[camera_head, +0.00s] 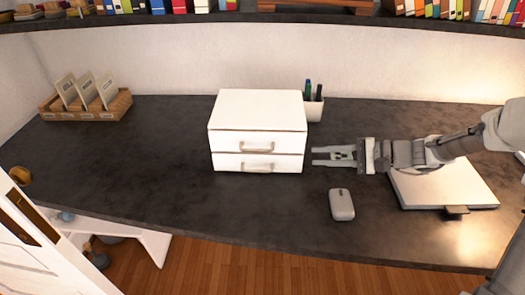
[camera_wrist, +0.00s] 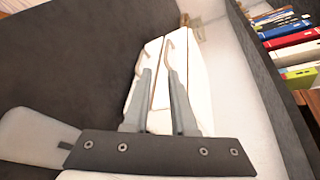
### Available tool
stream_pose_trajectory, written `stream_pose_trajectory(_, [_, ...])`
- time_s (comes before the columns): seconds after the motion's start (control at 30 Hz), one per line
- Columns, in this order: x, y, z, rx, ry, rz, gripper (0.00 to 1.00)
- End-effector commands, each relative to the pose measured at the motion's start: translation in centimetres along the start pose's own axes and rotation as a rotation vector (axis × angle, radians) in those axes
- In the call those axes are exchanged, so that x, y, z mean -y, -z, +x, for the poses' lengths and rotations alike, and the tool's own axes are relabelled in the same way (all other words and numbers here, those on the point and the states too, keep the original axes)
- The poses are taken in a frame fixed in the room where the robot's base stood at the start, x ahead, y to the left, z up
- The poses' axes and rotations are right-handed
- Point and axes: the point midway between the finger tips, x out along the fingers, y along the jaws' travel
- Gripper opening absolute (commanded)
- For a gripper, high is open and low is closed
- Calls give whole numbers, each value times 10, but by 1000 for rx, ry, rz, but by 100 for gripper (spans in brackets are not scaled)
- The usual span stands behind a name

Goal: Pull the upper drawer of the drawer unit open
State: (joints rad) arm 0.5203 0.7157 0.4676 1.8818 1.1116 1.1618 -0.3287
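The white drawer unit (camera_head: 258,110) stands on the dark desk with two shut drawers, one above the other. The upper drawer (camera_head: 225,143) has a bar handle (camera_head: 258,149); the lower drawer (camera_head: 228,163) has a similar one. My gripper (camera_head: 315,156) is open and empty, just right of the unit's front, pointing left, and looks apart from the handles. In the wrist view my gripper's two fingers (camera_wrist: 159,73) are spread, with the white drawer unit (camera_wrist: 188,82) beyond and behind them; thin handles show near the fingertips.
A grey mouse-like object (camera_head: 342,205) lies in front of my gripper. A closed laptop-like slab (camera_head: 455,190) lies under my arm. A pen cup (camera_head: 313,110) stands behind the unit; a wooden card box (camera_head: 88,106) is at left. The desk before the drawers is clear.

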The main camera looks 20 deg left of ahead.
Motion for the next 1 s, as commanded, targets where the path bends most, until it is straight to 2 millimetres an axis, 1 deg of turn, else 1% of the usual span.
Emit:
stream_pose_trajectory(0.03, [-1,7,1,5,34,16,25])
stream_pose_trajectory(0.13, [1,14,1,8,74,29,25])
stream_pose_trajectory(0.27, [3,16,8,11,86,33,25])
stream_pose_trajectory(0.37, [4,15,21,13,85,32,25])
stream_pose_trajectory(0.47, [4,15,40,14,83,33,25])
stream_pose_trajectory(0.8, [10,14,115,14,81,32,25])
stream_pose_trajectory(1.0, [13,14,152,12,82,33,25])
